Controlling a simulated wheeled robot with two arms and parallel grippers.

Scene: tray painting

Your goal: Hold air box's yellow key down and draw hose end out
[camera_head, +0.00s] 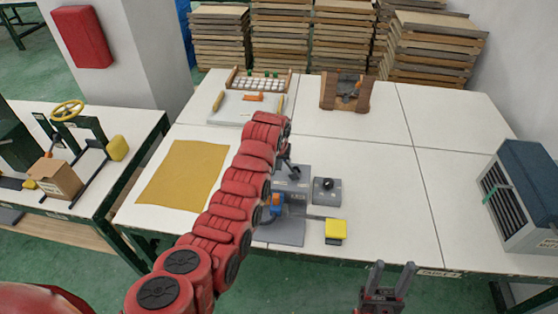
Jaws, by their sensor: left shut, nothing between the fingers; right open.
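A grey box-like device (293,184) with a flat grey base stands near the middle of the white table; I take it to be the air box. A yellow block (336,229), likely the yellow key, sits to the right of its base. A blue piece with an orange tip (276,202) is on the device's left side, partly behind my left arm; I cannot tell whether it is the hose end. My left gripper (290,167) is shut and empty, above the device's back edge, small and partly hidden. My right gripper (390,272) is open and empty at the table's front edge.
A small grey box with a black knob (327,190) stands right of the device. A yellow-brown sheet (182,177) lies at left, a white tray (230,108) and brown wooden stand (345,92) behind. A blue-grey louvred unit (522,195) is at far right. The right-middle table is clear.

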